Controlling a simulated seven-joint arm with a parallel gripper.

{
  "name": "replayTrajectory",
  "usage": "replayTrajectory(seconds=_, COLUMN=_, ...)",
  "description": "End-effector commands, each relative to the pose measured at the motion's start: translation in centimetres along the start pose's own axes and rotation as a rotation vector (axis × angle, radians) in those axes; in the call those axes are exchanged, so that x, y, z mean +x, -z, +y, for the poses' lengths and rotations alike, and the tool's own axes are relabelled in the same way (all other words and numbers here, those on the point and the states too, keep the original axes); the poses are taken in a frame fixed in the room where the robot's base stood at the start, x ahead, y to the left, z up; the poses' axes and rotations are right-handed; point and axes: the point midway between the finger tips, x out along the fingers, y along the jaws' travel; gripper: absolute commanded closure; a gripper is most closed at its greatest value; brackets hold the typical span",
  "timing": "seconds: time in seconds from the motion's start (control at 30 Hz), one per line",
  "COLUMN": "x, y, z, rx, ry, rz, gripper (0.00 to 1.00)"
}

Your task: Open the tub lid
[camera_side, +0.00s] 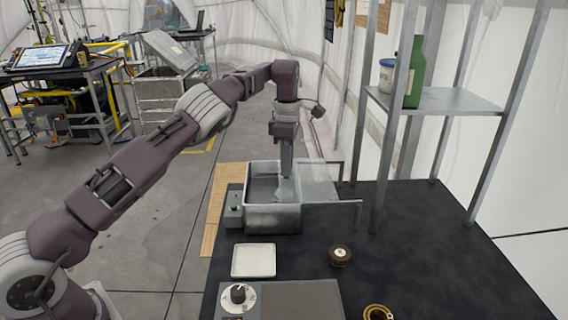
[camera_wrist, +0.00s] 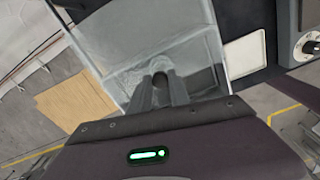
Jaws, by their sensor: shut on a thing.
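The metal tub (camera_side: 272,218) stands on the dark table, with its left part open from above in the side view. A clear, see-through lid panel (camera_side: 318,178) reaches out past the tub's right side, between two metal rails. In the wrist view the glassy lid (camera_wrist: 180,48) spreads beyond my fingers. My gripper (camera_side: 286,180) points straight down over the tub. In the wrist view its fingers (camera_wrist: 160,88) are closed around a small dark, rounded piece, apparently the lid's handle. The fingers hide most of that handle, and its exact join to the lid is unclear.
A metal shelf rack (camera_side: 435,99) with a green bottle (camera_side: 415,72) and a white jar (camera_side: 387,76) stands right of the tub. A white tray (camera_side: 254,260), a dark round puck (camera_side: 340,256) and a control-knob panel (camera_side: 239,294) lie nearer the front.

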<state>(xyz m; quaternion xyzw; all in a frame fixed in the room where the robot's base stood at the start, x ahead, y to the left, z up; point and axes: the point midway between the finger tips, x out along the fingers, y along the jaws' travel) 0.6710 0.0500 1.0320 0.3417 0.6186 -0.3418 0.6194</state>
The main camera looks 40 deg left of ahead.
Motion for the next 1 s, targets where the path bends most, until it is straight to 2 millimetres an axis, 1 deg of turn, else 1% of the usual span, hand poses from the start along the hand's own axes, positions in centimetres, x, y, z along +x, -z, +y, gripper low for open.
replayTrajectory(seconds=0.03, x=-0.1, y=0.1, z=0.1, rx=0.0, ry=-0.006, rz=0.001, gripper=1.0)
replayTrajectory(seconds=0.07, x=-0.1, y=0.1, z=0.1, rx=0.0, ry=-0.006, rz=0.001, gripper=0.73)
replayTrajectory(seconds=0.1, x=-0.1, y=0.1, z=0.1, rx=0.0, ry=-0.005, rz=0.001, gripper=0.65)
replayTrajectory(seconds=0.17, x=-0.1, y=0.1, z=0.1, rx=0.0, ry=-0.004, rz=0.001, gripper=0.55)
replayTrajectory(seconds=0.47, x=0.0, y=0.1, z=0.0, rx=0.001, ry=-0.001, rz=0.001, gripper=0.55)
replayTrajectory(seconds=0.57, x=-0.1, y=0.7, z=-0.1, rx=-0.002, ry=0.001, rz=0.001, gripper=0.55)
replayTrajectory(seconds=0.67, x=-0.2, y=2.0, z=-0.3, rx=-0.004, ry=0.0, rz=0.0, gripper=0.55)
replayTrajectory(seconds=0.97, x=-0.1, y=8.3, z=-1.9, rx=-0.002, ry=0.001, rz=0.0, gripper=0.55)
replayTrajectory(seconds=1.0, x=-0.4, y=8.8, z=-2.0, rx=0.001, ry=-0.002, rz=0.0, gripper=0.55)
